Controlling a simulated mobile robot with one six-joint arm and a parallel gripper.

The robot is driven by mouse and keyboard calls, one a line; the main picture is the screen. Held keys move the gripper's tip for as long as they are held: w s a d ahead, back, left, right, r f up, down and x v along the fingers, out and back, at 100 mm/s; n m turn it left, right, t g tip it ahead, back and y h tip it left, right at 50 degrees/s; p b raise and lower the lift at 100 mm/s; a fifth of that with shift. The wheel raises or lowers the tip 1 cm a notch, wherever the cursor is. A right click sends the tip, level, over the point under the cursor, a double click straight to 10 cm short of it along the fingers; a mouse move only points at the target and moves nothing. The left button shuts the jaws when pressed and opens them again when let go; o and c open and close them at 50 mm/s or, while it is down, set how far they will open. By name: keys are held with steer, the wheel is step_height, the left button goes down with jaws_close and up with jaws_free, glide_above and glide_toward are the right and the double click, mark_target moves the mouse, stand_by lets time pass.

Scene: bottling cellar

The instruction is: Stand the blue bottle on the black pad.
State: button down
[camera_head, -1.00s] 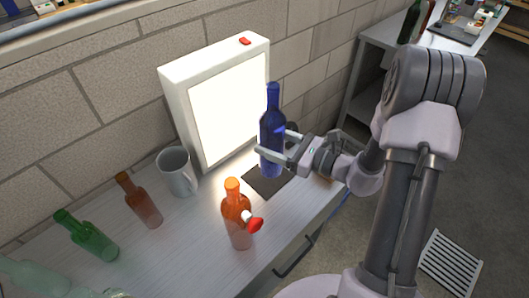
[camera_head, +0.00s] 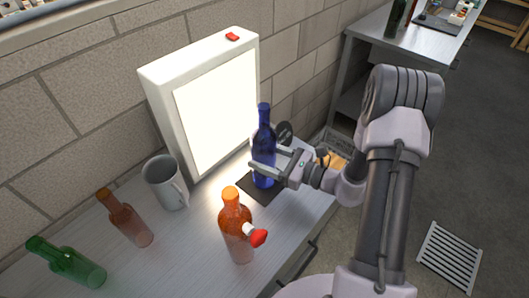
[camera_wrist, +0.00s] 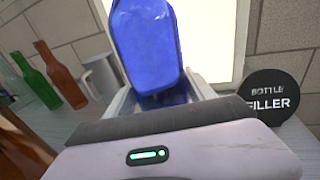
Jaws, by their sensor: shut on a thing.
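The blue bottle (camera_head: 264,140) is upright in front of the bright light panel. My gripper (camera_head: 266,164) is shut on its lower body from the right, and its fingers hide part of it. The black pad (camera_head: 250,190) lies flat on the worktop beneath the bottle. The bottle's base shows over the pad, but I cannot tell whether it touches or is slightly above. In the wrist view the blue bottle (camera_wrist: 148,45) fills the space between the fingers of my gripper (camera_wrist: 160,95); the pad is hidden there.
An orange bottle (camera_head: 236,220) with a red-tipped piece stands close in front of the pad. A grey mug (camera_head: 164,182), brown bottle (camera_head: 126,218) and green bottle (camera_head: 70,264) are at left. The light panel (camera_head: 160,105) stands behind; a round black sign (camera_head: 284,132) is behind right.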

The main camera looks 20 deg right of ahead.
steer(key=shift+c, duration=1.6)
jaws_free()
steer(key=shift+s+d+r, duration=0.15)
steer(key=shift+s+d, duration=0.1)
steer(key=shift+d, duration=0.05)
steer(key=p+v, duration=0.2)
steer(key=v, duration=0.9)
steer(key=shift+s+p, duration=0.2)
steer(key=shift+p, duration=0.1)
